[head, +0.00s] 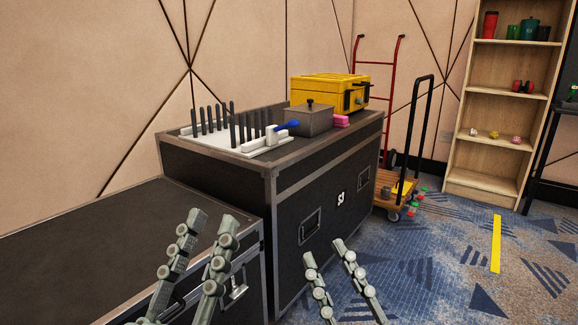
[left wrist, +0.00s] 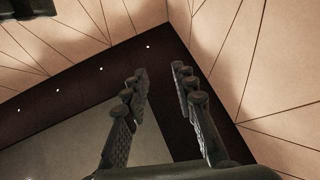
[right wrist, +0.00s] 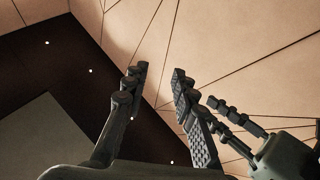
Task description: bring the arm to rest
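My left gripper (head: 212,222) is raised in front of the black flight cases in the head view. Its two fingers stand apart with nothing between them. It also shows in the left wrist view (left wrist: 160,75), open and empty against the wall and ceiling. My right gripper (head: 325,250) is to the right of it, low in the head view, in front of the taller case's front and the carpet. Its fingers are apart and empty. The right wrist view shows the right gripper (right wrist: 158,72) open, with fingers of my other gripper at the right.
A tall black flight case (head: 290,215) carries a white rack (head: 215,138) with black rods, a grey box (head: 308,122) and a yellow box (head: 325,92). A lower case (head: 90,245) stands left. A hand truck (head: 398,180) and wooden shelf (head: 490,185) stand beyond. Carpet at right is mostly clear.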

